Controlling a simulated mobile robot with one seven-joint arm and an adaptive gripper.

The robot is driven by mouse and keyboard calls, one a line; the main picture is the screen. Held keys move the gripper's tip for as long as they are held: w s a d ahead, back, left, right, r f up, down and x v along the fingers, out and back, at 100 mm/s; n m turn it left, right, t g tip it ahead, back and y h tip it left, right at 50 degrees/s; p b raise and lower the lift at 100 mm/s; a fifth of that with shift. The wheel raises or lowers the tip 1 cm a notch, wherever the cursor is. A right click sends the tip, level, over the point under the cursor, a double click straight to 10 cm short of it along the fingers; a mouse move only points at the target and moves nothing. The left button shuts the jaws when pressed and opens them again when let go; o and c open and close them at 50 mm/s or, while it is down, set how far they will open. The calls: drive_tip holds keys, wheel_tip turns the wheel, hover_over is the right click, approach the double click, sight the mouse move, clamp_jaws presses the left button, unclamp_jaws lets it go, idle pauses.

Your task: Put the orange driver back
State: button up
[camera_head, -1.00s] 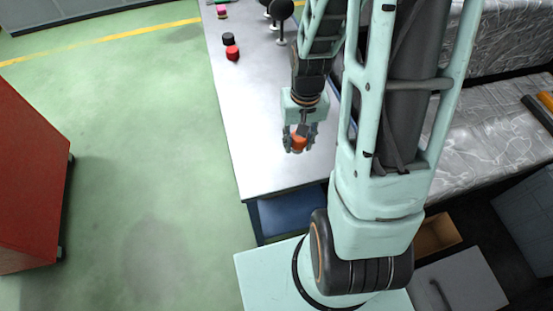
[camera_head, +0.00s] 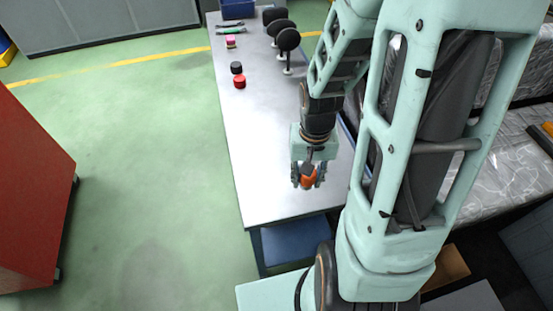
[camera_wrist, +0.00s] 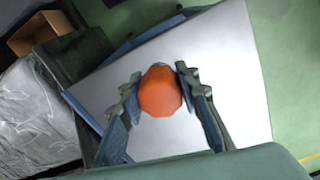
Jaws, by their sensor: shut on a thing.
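My gripper (camera_head: 308,182) is over the near end of the metal workbench (camera_head: 262,190), its fingers pointing down. It is shut on the orange driver (camera_head: 309,181), which shows as a rounded orange end between the two fingers. In the wrist view the orange driver (camera_wrist: 160,91) sits between the fingertips, seen end-on against the bare bench top. The rest of the driver is hidden, and I cannot tell how far its lower end is from the bench.
Red (camera_head: 239,82) and black (camera_head: 236,67) round pieces stand on the bench's left side. Several black round-headed stands (camera_head: 288,41) and a blue bin (camera_head: 238,9) are farther back. A red cabinet (camera_head: 30,190) stands left across the floor. The bench's near left part is clear.

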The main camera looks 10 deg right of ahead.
drive_tip(key=b, duration=0.6)
hover_over(281, 188)
drive_tip(key=f, duration=0.7)
drive_tip(key=shift+s+d+f, duration=0.1)
drive_tip(key=shift+s+d, duration=0.05)
drive_tip(key=shift+s, duration=0.05)
drive_tip(key=f, duration=0.1)
drive_tip(key=f+b, duration=0.2)
drive_tip(key=shift+w+f, duration=0.25)
drive_tip(key=shift+f, duration=0.1)
drive_tip(key=shift+b, duration=0.3)
drive_tip(key=shift+f, duration=0.2)
drive_tip(key=o, duration=1.3)
drive_tip(key=shift+r, duration=0.15)
drive_tip(key=r+p, duration=0.1)
drive_tip(key=r, duration=1.1)
drive_tip(key=shift+a+r+p, duration=0.1)
drive_tip(key=shift+a+p, duration=0.1)
drive_tip(key=shift+p, duration=0.15)
